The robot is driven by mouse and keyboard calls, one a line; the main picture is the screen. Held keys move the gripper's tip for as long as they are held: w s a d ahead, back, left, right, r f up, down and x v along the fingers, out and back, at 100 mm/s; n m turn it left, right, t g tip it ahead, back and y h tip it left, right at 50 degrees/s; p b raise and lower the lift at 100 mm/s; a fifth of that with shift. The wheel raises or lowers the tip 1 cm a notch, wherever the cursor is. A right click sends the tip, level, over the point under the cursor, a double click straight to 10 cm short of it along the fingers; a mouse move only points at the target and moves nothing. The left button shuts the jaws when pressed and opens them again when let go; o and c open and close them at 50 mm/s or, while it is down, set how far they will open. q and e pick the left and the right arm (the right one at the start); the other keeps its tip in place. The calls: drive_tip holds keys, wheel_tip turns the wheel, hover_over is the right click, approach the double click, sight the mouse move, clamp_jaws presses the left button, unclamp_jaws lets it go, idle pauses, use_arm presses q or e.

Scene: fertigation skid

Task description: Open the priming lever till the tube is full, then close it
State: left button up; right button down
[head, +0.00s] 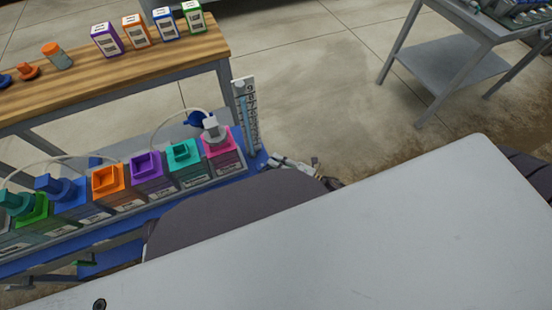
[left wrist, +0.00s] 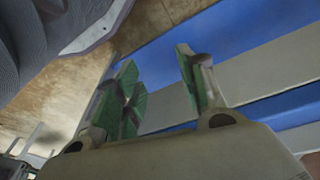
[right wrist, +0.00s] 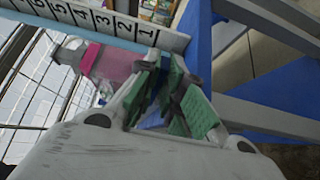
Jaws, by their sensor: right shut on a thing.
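The calibration tube with its white numbered scale (head: 245,112) stands at the right end of the blue skid. The scale (right wrist: 105,22) also crosses the top of the right wrist view. A pale blue strip runs along it; the liquid level is too small to tell. My right gripper (head: 277,161) is at the foot of the tube. In the right wrist view its green-padded fingers (right wrist: 168,98) are shut on a small blue part, likely the priming lever (right wrist: 154,119), mostly hidden by the fingers. In the left wrist view my left gripper (left wrist: 160,82) is open and empty.
A row of coloured canisters, including a pink one (head: 222,156) with a white fitting and hose, stands on the skid left of the tube. A wooden bench (head: 100,74) with boxes is behind. A grey cart (head: 450,70) stands far right. The floor between is clear.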

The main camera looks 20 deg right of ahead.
use_arm(q)
drive_tip(key=shift+s+a+f+p, duration=0.15)
drive_tip(key=shift+f+p, duration=0.25)
drive_tip(key=shift+f, duration=0.15)
use_arm(e)
drive_tip(key=shift+s+a+m+t+h, duration=0.1)
drive_tip(key=shift+s+m+t+h, duration=0.35)
drive_tip(key=shift+m+t+h, duration=0.55)
drive_tip(key=shift+h, duration=0.3)
use_arm(q)
drive_tip(key=shift+s+f, duration=0.15)
drive_tip(key=shift+f, duration=0.25)
use_arm(e)
drive_tip(key=shift+s+f+h, duration=0.1)
drive_tip(key=shift+h, duration=0.2)
use_arm(q)
drive_tip(key=shift+r, duration=0.1)
use_arm(e)
drive_tip(key=c, duration=1.8)
unclamp_jaws()
drive_tip(key=shift+v, duration=5.95)
